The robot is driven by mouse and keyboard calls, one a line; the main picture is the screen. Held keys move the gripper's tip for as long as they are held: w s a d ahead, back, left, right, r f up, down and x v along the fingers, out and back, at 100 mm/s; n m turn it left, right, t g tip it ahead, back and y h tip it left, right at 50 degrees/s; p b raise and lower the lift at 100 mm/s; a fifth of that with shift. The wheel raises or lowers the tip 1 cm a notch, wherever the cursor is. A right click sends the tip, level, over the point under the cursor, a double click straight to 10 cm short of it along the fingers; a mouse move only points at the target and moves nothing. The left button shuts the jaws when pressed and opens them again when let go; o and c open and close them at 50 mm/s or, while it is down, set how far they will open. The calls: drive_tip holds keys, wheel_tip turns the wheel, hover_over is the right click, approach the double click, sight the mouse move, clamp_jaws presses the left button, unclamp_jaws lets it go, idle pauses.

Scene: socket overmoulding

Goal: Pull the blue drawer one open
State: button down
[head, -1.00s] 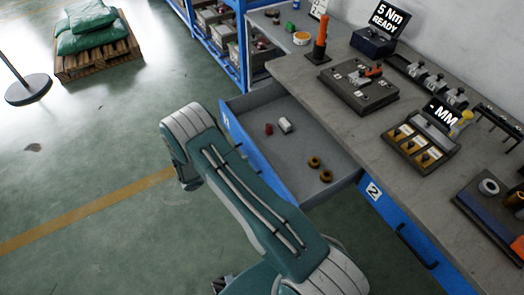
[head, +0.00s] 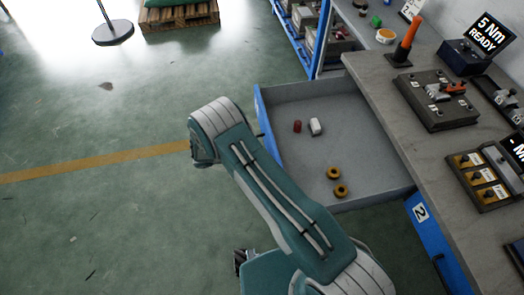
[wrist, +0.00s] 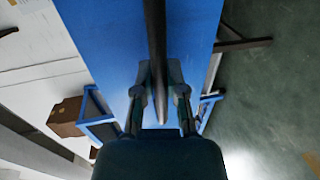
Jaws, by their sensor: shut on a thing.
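The blue drawer one (head: 360,150) stands well out from the bench, its grey inside showing in the head view. Its blue front faces left and is partly covered by my arm. In the wrist view the blue front (wrist: 105,35) fills the upper middle, with the dark bar handle (wrist: 156,40) running down across it. My gripper (wrist: 159,85) has one finger on each side of the handle and is shut on it. In the head view my gripper is hidden behind my arm.
Inside the drawer lie a red piece (head: 297,126), a white piece (head: 316,127) and two brass-coloured rings (head: 334,173). A second drawer (head: 430,240), marked 2, is shut at lower right. The bench top (head: 385,95) holds fixtures. Open green floor (head: 110,200) lies to the left.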

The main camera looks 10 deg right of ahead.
drive_tip(key=shift+s+f, duration=0.15)
drive_tip(key=shift+f, duration=0.1)
drive_tip(key=c, duration=0.7)
unclamp_jaws()
drive_tip(key=shift+r, duration=0.15)
drive_tip(key=shift+a, duration=0.15)
drive_tip(key=v, duration=1.1)
drive_tip(key=shift+a, duration=0.4)
